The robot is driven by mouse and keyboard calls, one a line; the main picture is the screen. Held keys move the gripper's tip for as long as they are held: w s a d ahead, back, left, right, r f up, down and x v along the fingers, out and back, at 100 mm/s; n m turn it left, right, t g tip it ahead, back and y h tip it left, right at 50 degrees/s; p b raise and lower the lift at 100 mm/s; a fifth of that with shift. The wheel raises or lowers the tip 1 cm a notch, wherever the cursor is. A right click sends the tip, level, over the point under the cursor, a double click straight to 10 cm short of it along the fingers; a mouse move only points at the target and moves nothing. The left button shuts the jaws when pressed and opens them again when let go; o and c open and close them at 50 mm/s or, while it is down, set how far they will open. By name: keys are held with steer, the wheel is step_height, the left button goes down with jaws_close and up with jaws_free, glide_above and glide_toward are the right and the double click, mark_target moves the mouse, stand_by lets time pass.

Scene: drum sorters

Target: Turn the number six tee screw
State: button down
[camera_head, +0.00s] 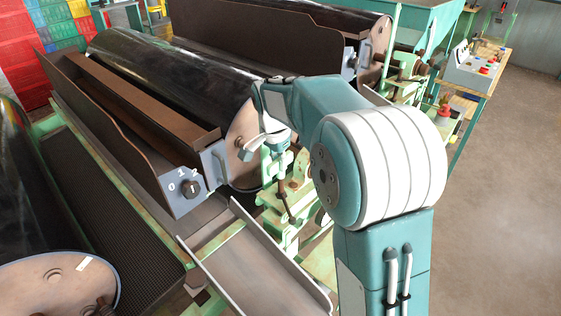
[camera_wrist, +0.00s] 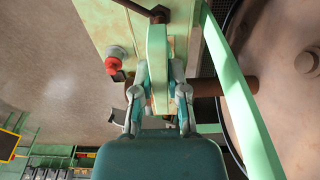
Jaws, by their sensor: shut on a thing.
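In the wrist view, my gripper (camera_wrist: 160,78) is shut on an upright pale green bar (camera_wrist: 158,50), with one finger on each side of it. A dark rod with a nut-like end (camera_wrist: 158,14) shows at the bar's far end. I cannot tell whether the bar is part of the tee screw, and no number six is readable. In the head view, my gripper (camera_head: 276,142) is small and partly hidden by my arm. It is beside the drum's brown end disc, above a green frame (camera_head: 285,225) with a thin dark rod (camera_head: 284,197).
A black drum (camera_head: 175,75) lies behind a brown trough, with a dial plate (camera_head: 182,188) marked 0, 1, 2. A sloping metal chute (camera_head: 255,265) lies below. In the wrist view, a red button (camera_wrist: 116,62) is at left and a brown disc (camera_wrist: 290,80) at right. Open floor (camera_head: 500,190) is at right.

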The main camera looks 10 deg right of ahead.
steer(key=shift+a+m, duration=0.15)
steer(key=shift+m, duration=2.15)
steer(key=c, duration=0.7)
jaws_free()
steer(key=shift+o, duration=0.2)
step_height(320, 180, up, 12)
steer(key=a, duration=0.1)
steer(key=shift+s+a, duration=0.2)
steer(key=shift+s, duration=0.05)
